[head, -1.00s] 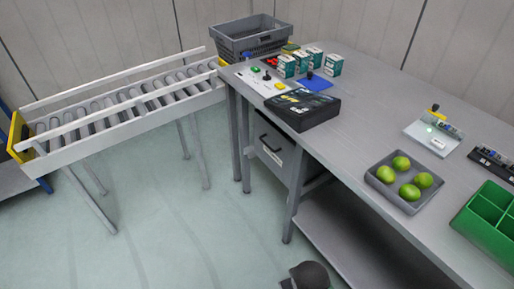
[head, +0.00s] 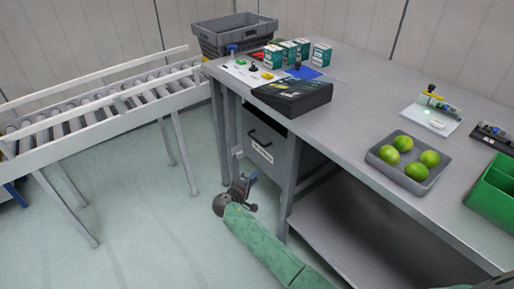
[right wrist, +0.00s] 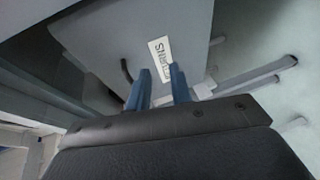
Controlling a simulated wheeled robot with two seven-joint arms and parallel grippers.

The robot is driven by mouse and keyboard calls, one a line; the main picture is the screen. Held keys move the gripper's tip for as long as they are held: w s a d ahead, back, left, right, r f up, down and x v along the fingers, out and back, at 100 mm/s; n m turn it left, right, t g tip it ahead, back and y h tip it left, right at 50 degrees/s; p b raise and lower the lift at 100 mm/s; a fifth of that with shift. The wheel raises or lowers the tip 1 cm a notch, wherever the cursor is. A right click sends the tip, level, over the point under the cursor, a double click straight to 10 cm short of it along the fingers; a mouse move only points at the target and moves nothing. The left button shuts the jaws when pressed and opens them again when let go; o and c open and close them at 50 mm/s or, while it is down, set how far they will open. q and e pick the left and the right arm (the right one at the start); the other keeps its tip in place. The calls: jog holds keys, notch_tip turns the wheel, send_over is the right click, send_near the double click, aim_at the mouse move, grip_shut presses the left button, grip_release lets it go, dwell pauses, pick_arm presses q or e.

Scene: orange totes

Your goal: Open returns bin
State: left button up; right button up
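The returns bin (head: 285,158) is a grey drawer-like box under the workbench, its front flush with the bench legs. Its front has a black bar handle (head: 266,138) and a white label (head: 262,152). In the right wrist view the label (right wrist: 160,57) reads RETURNS, and the dark handle (right wrist: 127,71) is left of it. My right gripper (head: 246,183) is below and in front of the bin, apart from the handle. Its two blue fingers (right wrist: 160,80) stand apart with nothing between them, pointing toward the bin front. My left gripper is not in view.
The workbench (head: 350,105) holds a black box (head: 292,97), a tray of green fruit (head: 375,157) and a green divided bin (head: 495,195). A roller conveyor (head: 100,110) stands left. A grey crate (head: 235,35) is behind. The floor (head: 150,200) before the bin is clear.

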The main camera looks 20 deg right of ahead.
aim_at(257, 140)
jog(key=w+d+r+t+h, duration=0.1)
jog(key=w+d+r, duration=0.1)
jog(key=w, duration=0.3)
jog(key=w+d+r+n+t+b, duration=0.1)
jog(key=w+d+r, duration=0.1)
jog(key=w, duration=0.3)
jog(key=w+d+r+n+t+h, duration=0.1)
jog(key=w+d+r, duration=0.1)
jog(key=w, duration=0.3)
jog(key=shift+w+d+r+h+b, duration=0.2)
jog(key=shift+d+r+h+b, duration=0.05)
jog(key=shift+h+b, duration=0.1)
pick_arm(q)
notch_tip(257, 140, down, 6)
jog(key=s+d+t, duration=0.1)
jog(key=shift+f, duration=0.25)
pick_arm(e)
grip_shut()
